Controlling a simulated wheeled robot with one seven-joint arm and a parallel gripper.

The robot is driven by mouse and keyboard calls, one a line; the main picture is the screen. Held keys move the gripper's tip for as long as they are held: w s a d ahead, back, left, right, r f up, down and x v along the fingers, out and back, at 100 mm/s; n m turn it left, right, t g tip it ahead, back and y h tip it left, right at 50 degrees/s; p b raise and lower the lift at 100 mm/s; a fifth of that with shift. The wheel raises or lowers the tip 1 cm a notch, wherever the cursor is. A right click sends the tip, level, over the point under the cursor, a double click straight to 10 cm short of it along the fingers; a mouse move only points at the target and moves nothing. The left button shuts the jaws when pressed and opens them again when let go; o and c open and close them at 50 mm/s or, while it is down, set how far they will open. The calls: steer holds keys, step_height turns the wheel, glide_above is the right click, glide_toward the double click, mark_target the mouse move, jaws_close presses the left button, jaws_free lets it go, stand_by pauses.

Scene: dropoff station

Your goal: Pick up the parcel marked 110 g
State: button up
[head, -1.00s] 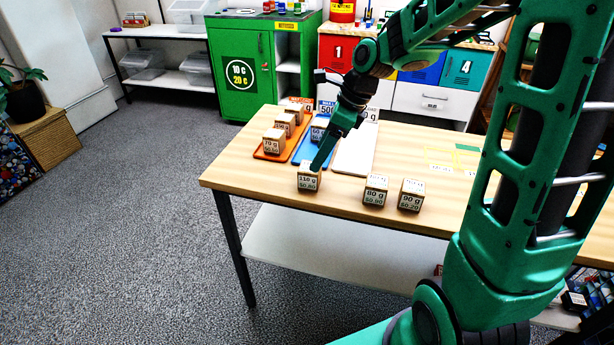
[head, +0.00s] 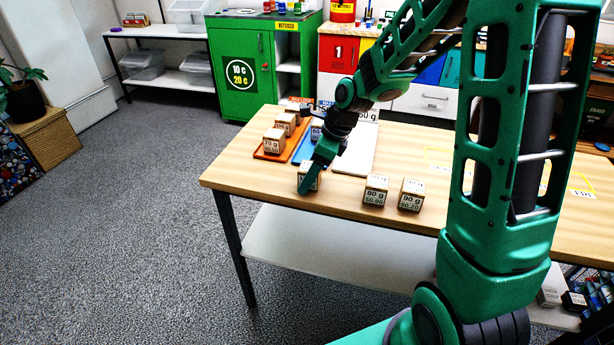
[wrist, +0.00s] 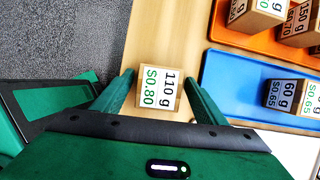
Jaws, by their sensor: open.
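The parcel marked 110 g (head: 313,181), a small wooden cube with a white label, stands on the wooden table near its front edge. In the wrist view the 110 g parcel (wrist: 159,88) lies between the two fingers, its label reading 110 g and $0.80. My gripper (head: 308,177) is down at the parcel, partly hiding it in the head view. In the wrist view my gripper (wrist: 160,92) is open, with one green finger on each side of the parcel and a narrow gap visible at least on the left.
Parcels marked 80 g (head: 375,191) and 90 g (head: 411,196) stand to the right on the table (head: 240,178). Behind are an orange tray (head: 262,155) with several parcels, a blue tray (wrist: 215,92) with a 60 g parcel (wrist: 283,96), and a white tray (head: 350,164).

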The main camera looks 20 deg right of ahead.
steer(key=c, duration=1.2)
steer(key=shift+r, duration=0.1)
